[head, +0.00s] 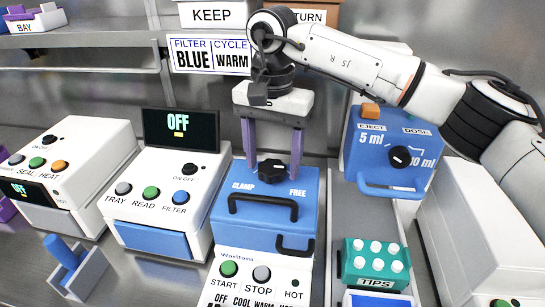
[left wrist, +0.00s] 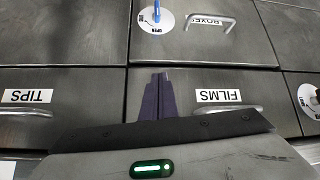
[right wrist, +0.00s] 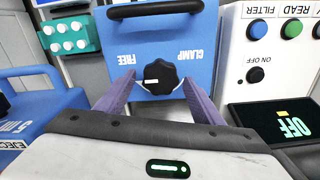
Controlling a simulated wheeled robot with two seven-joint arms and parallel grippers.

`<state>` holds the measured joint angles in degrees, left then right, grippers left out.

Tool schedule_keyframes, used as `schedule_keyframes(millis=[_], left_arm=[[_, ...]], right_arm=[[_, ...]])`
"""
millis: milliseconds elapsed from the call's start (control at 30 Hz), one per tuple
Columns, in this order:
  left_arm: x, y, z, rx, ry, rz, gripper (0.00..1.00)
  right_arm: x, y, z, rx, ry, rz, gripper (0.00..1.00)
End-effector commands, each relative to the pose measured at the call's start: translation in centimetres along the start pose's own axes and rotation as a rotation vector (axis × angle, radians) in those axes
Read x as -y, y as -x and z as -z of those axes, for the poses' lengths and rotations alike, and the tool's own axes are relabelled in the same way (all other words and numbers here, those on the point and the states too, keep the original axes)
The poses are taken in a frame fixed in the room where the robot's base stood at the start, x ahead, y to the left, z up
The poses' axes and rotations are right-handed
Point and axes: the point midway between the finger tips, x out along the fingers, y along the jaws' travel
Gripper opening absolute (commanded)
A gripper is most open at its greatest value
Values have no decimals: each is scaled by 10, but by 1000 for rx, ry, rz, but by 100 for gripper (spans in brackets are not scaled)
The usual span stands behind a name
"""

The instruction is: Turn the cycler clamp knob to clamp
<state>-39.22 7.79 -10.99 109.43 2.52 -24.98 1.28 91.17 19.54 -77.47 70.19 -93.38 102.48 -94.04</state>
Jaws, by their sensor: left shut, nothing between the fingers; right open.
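The black clamp knob (head: 271,169) sits on the blue lid of the cycler (head: 300,222), between the labels CLAMP and FREE. In the right wrist view the knob (right wrist: 165,72) shows a white pointer mark on its FREE side. My right gripper (head: 273,172) is open and points down at the lid, with one purple finger on each side of the knob. In the right wrist view the fingers (right wrist: 159,80) show a gap to the knob on both sides. My left gripper (left wrist: 157,95) is shut and empty in front of drawers, outside the head view.
A black handle (head: 263,202) lies in front of the knob. A reader (head: 165,200) with a dark screen stands left. A blue dispenser (head: 385,150) and a teal tips rack (head: 375,262) stand right. A FILMS drawer (left wrist: 225,85) faces the left gripper.

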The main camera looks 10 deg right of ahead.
Motion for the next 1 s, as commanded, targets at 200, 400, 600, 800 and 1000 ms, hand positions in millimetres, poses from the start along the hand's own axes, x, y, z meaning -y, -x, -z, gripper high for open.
schedule_keyframes(millis=[200, 400, 600, 800, 1000], left_arm=[[1, -1, 5, -9, -1, 1, 0], [1, -1, 4, -7, -1, 1, 0], [1, 0, 1, -1, 0, 1, 0], [0, 1, -2, 3, 1, 1, 0], [1, 0, -2, 4, 1, 1, 0]], right_arm=[[0, 0, 0, 0, 0, 0, 58], [0, 0, 0, 0, 0, 0, 24], [0, 0, 0, 0, -7, -1, 20], [0, 0, 0, 0, -63, -1, 20], [-1, 1, 0, 0, -193, -1, 20]])
